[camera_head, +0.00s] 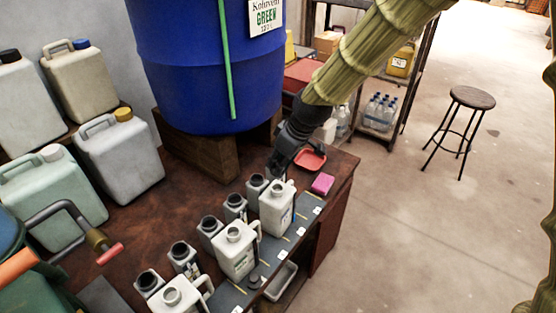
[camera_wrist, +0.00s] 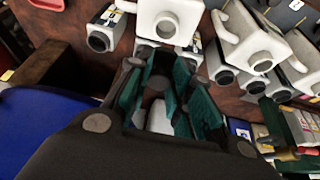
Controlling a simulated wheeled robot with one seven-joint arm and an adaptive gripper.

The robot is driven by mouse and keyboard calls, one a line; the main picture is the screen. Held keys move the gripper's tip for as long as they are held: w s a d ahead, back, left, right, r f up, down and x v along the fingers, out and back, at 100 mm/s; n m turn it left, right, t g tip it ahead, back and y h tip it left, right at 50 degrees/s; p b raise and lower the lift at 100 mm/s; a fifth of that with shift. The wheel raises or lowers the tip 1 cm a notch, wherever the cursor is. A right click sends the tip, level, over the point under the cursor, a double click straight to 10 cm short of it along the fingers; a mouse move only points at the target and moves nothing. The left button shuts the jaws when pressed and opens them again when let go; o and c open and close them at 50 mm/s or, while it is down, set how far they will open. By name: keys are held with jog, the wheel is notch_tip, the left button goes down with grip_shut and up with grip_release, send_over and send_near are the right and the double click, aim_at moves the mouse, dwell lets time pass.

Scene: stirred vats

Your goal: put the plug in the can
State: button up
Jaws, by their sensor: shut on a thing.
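My gripper (camera_head: 276,170) is over the far end of the can row. In the wrist view my gripper (camera_wrist: 160,68) has its green-padded fingers closed around a small dark piece, which looks like the plug (camera_wrist: 160,80); the fingers hide most of it. The nearest pale can (camera_head: 274,212) stands upright just below and beside the fingertips, with its mouth open. It appears to be the can (camera_wrist: 185,12) at the top of the wrist view, beyond the fingertips. In the head view I cannot make out the held piece.
More pale cans (camera_head: 236,258) and smaller grey open-necked bottles (camera_head: 210,232) stand in rows. A dark stopper (camera_head: 254,281) sits on the grey strip. A red dish (camera_head: 310,160) and pink block (camera_head: 322,184) lie near the table's edge. A blue vat (camera_head: 205,75) stands behind, left of my arm.

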jog(key=shift+w+f+b, duration=0.3)
jog(key=shift+f, duration=0.55)
jog(key=shift+s+f+b, duration=0.25)
jog(key=shift+b, duration=0.1)
jog(key=shift+w+f+b, duration=0.1)
jog(key=shift+f+b, duration=0.4)
jog(key=shift+f, duration=0.3)
jog(key=shift+f+b, duration=0.4)
jog(key=shift+f, duration=0.8)
jog(key=shift+f, duration=0.5)
jog(key=o, duration=1.6)
jog(key=shift+r, duration=0.25)
